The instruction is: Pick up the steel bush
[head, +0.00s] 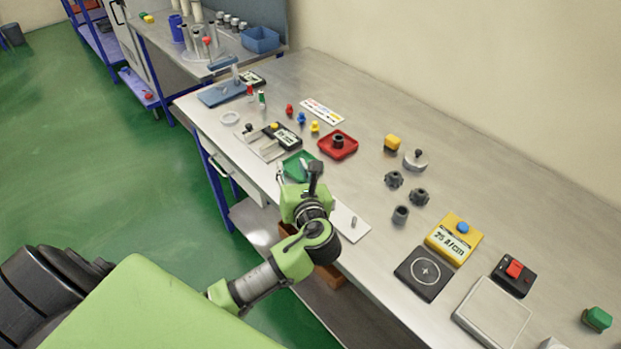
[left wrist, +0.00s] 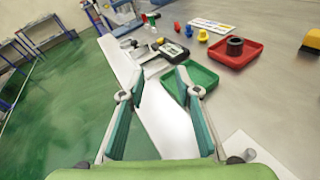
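A dark, hollow round bush (head: 338,142) stands in the red tray (head: 351,151); the left wrist view also shows it (left wrist: 235,46) in the tray (left wrist: 252,56). I cannot tell for sure that it is the steel one. A grey cylinder (head: 401,214) stands alone on the bench further right. My left gripper (head: 298,172) is above the bench's front edge, near the green tray (head: 290,163), short of the red tray. In the left wrist view my left gripper (left wrist: 160,72) has its fingers apart with nothing between them. My right gripper is not in view.
A white plate (head: 345,212) with a small grey pin (head: 353,222) lies right of my left gripper. Dark knobs (head: 394,179), a yellow box (head: 454,238) and a black pad (head: 421,274) are further right. Bare bench surrounds the red tray's right side.

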